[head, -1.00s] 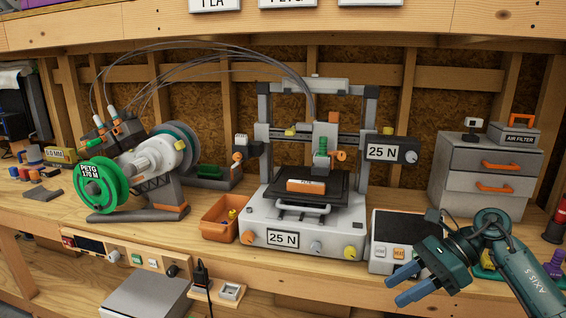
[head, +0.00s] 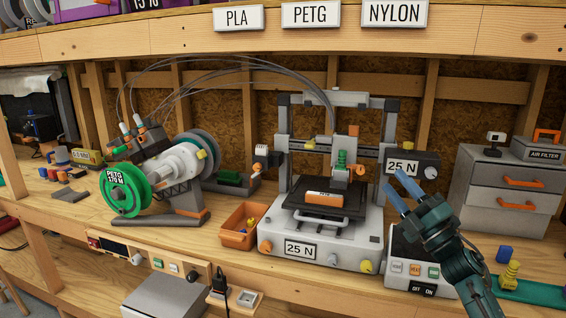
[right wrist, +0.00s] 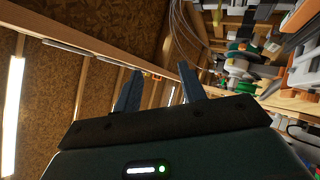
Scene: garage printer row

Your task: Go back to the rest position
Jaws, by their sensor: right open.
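My right gripper (head: 402,187) is in the head view at the right, raised in front of the printer's right side, with its two blue fingers pointing up and to the left. The fingers are apart with nothing between them. The right wrist view shows the same open fingers (right wrist: 153,92), with wall boards behind them. The 3D printer (head: 325,222) stands on the workbench (head: 130,238), with an orange and white block (head: 324,197) on its dark bed. My left gripper is not in view.
A control box (head: 412,270) with buttons sits below my right gripper. A grey drawer cabinet (head: 505,190) stands at the back right. A green spool (head: 122,190) on its holder is at the left, and an orange bin (head: 240,225) is beside the printer. A shelf (head: 200,35) runs above.

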